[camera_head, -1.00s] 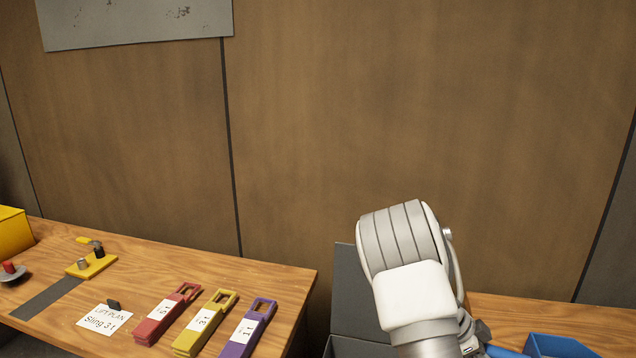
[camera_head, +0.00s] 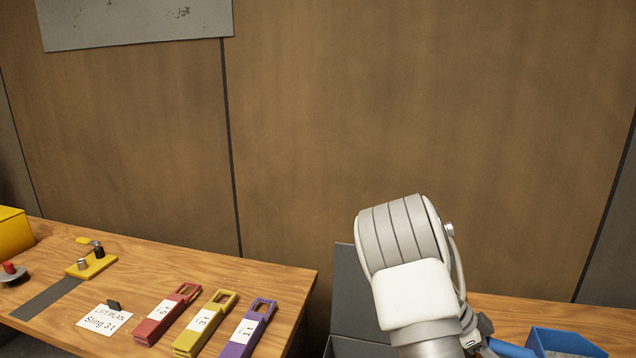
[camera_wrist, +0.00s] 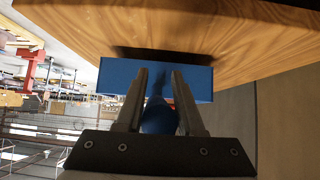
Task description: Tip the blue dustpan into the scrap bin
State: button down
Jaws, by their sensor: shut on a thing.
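The blue dustpan (camera_head: 540,341) is at the bottom right of the head view, over the right-hand table, with grey bits visible inside it. Its blue back wall also shows in the wrist view (camera_wrist: 112,77). My gripper (camera_wrist: 160,74) is shut on the dustpan's blue handle, which runs between the two fingers. In the head view the fingers are mostly hidden by my wrist and the picture's edge. A dark grey open box, which looks like the scrap bin (camera_head: 345,285), stands between the two tables. My arm partly covers it, and its inside is mostly out of sight.
The left table (camera_head: 180,265) holds red (camera_head: 165,318), yellow (camera_head: 204,325) and purple (camera_head: 248,330) tagged slings, a lift plan card (camera_head: 104,318) and a yellow block (camera_head: 91,265). A wooden wall panel stands behind. The right table (camera_head: 590,318) has bare wood behind the dustpan.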

aim_at(506, 343)
dwell(0.3)
jog(key=shift+r+p, duration=0.8)
jog(key=shift+r, duration=2.25)
jog(key=shift+s, duration=0.1)
